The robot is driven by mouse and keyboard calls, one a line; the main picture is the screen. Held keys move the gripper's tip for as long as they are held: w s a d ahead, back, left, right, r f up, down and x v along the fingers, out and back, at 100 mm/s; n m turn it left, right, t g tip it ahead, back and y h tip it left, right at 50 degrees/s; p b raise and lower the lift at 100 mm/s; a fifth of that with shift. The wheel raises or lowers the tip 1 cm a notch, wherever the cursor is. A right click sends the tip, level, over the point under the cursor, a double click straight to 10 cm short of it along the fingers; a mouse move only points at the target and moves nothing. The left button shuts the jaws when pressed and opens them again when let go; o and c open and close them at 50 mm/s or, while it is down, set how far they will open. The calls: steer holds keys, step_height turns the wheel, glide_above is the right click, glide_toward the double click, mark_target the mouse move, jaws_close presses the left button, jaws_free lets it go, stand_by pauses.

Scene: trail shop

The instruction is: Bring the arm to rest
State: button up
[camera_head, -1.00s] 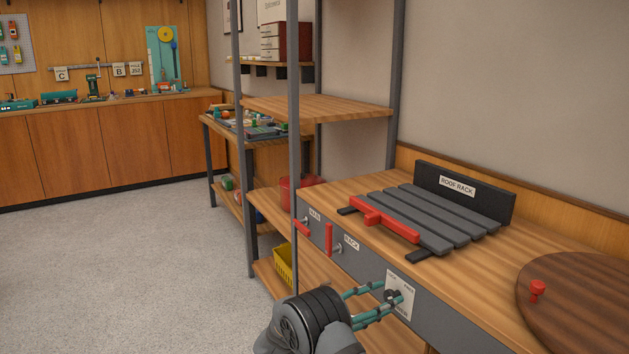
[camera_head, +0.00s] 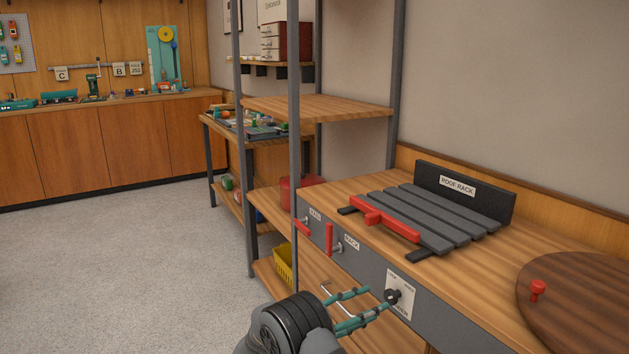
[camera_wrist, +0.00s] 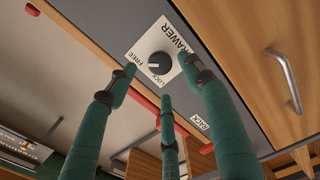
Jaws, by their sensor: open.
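My gripper (camera_head: 376,302) is open and empty, with teal fingers. It is low in the head view, in front of the grey front panel (camera_head: 450,328) of the bench. Its fingers point at a dark round knob (camera_head: 392,296) on a white plate (camera_head: 403,285). In the head view the fingertips are a little left of the knob, apart from it. In the wrist view the knob (camera_wrist: 159,63) shows between the spread fingers, on a plate lettered FREE, LOCK and DRAWER. I cannot tell which mark the knob points to.
A slatted rack (camera_head: 430,217) with a red bar (camera_head: 385,220) lies on the bench, beside a round brown board (camera_head: 585,300) with a red peg. Red levers (camera_head: 329,239) stick out of the panel. A shelf post (camera_head: 294,130) stands left. Open floor (camera_head: 120,265) lies farther left.

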mark_target(388, 297)
steer(key=x, duration=0.4)
steer(key=shift+d, duration=0.15)
steer(key=shift+w+d+r+n+p, duration=0.15)
steer(key=shift+w+r+n+p, duration=0.1)
steer(key=shift+n+p, duration=0.4)
steer(key=n+p, duration=0.1)
steer(key=n, duration=0.1)
steer(key=shift+s+n+p, duration=0.1)
steer(key=shift+n+p, duration=0.25)
steer(key=shift+p, duration=0.05)
steer(key=n+p, duration=0.1)
steer(key=n, duration=0.2)
steer(key=n+p, duration=0.1)
steer(key=n, duration=0.1)
steer(key=shift+f+n, duration=0.1)
steer(key=shift+n, duration=0.3)
steer(key=n+p, duration=0.1)
steer(key=n, duration=0.4)
steer(key=n+p, duration=0.1)
steer(key=n, duration=0.1)
steer(key=shift+f+n, duration=0.1)
steer(key=shift+n, duration=0.7)
steer(key=shift+v, duration=1.3)
